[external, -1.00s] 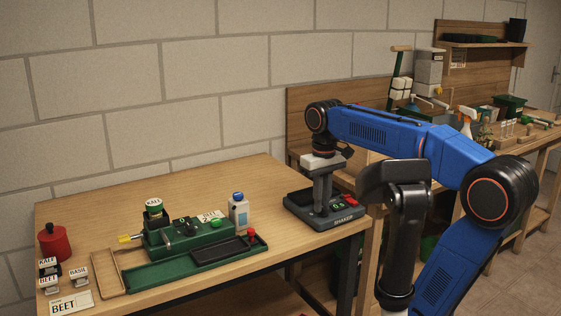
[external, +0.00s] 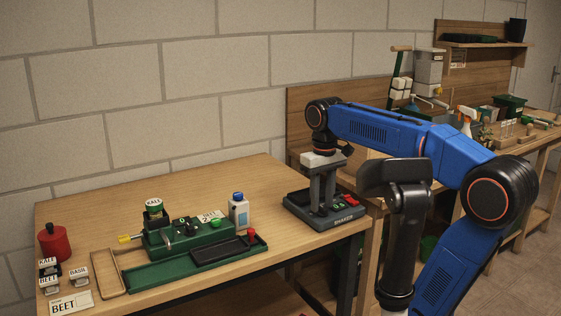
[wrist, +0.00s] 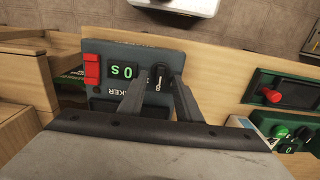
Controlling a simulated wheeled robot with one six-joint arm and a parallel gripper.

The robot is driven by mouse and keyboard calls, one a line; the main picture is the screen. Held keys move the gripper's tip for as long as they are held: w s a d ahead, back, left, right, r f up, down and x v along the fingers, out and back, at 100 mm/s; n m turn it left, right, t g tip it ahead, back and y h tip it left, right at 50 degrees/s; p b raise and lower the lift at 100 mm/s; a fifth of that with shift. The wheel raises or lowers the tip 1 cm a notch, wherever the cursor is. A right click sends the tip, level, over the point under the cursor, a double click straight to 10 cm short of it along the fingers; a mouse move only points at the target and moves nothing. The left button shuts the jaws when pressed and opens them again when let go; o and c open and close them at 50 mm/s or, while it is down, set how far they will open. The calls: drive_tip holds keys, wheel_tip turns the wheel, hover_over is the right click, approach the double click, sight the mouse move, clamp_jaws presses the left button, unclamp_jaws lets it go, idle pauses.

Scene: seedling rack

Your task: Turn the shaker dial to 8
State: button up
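The shaker (external: 345,222) is a dark grey box at the right front of the left table. In the wrist view the shaker (wrist: 122,53) appears upside down, with a green-lit display (wrist: 124,71) whose characters I cannot read surely. Its black dial (wrist: 159,76) has a white mark, whose setting I cannot read. My gripper (external: 321,208) points down over the shaker. In the wrist view my gripper (wrist: 160,86) is open, with one finger on each side of the dial; I cannot tell whether they touch it.
A red switch (wrist: 92,70) sits beside the display. A green seeding device (external: 185,238) with a white-and-blue bottle (external: 239,211) stands left of the shaker. A red container (external: 54,243) and label blocks are at the far left. The table between bottle and shaker is clear.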

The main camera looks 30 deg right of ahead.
wheel_tip(320, 180, up, 17)
idle(0.4)
drive_tip(key=shift+f, duration=0.15)
idle(0.3)
drive_tip(key=m+g, duration=0.1)
hover_over(322, 206)
drive_tip(key=s+d, duration=0.4)
wheel_tip(322, 206, down, 11)
drive_tip(key=s+d+f, duration=0.2)
drive_tip(key=s+f, duration=0.3)
drive_tip(key=f, duration=0.6)
drive_tip(key=a+f+t, duration=0.1)
drive_tip(key=f+t, duration=0.2)
drive_tip(key=f, duration=0.3)
drive_tip(key=s+a+f+n+t, duration=0.1)
drive_tip(key=a+f+t, duration=0.1)
drive_tip(key=f, duration=0.4)
drive_tip(key=shift+t, duration=0.4)
